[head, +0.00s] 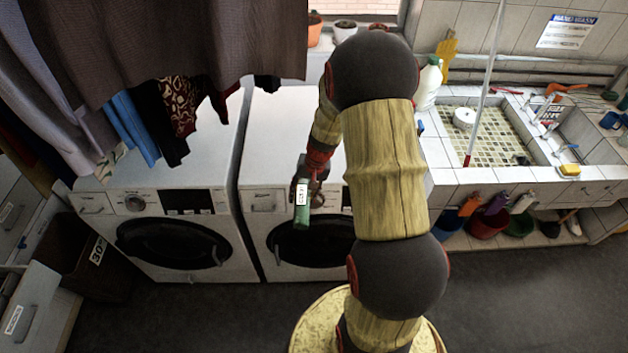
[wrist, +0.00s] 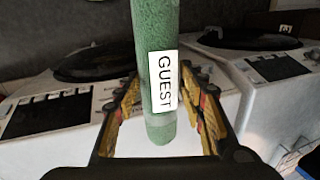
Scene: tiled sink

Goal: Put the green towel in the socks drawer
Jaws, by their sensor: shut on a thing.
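The green towel is a rolled cylinder with a white label; it shows in the head view (head: 302,216) and, with "GUEST" readable, in the wrist view (wrist: 155,35). My gripper (head: 305,182) is shut on it, with a finger on each side in the wrist view (wrist: 162,95). The towel is held in front of the right washing machine. At the lower left of the head view, a grey drawer (head: 38,300) with a handle and a small label stands pulled out. Its label is too small to read surely, and its inside is mostly out of view.
Two white washing machines, left (head: 170,215) and right (head: 275,120), stand side by side. Clothes (head: 190,50) hang over the left one. A brown bin (head: 75,255) stands between the drawers and the left machine. A tiled sink (head: 490,140) is at the right. The dark floor in front is clear.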

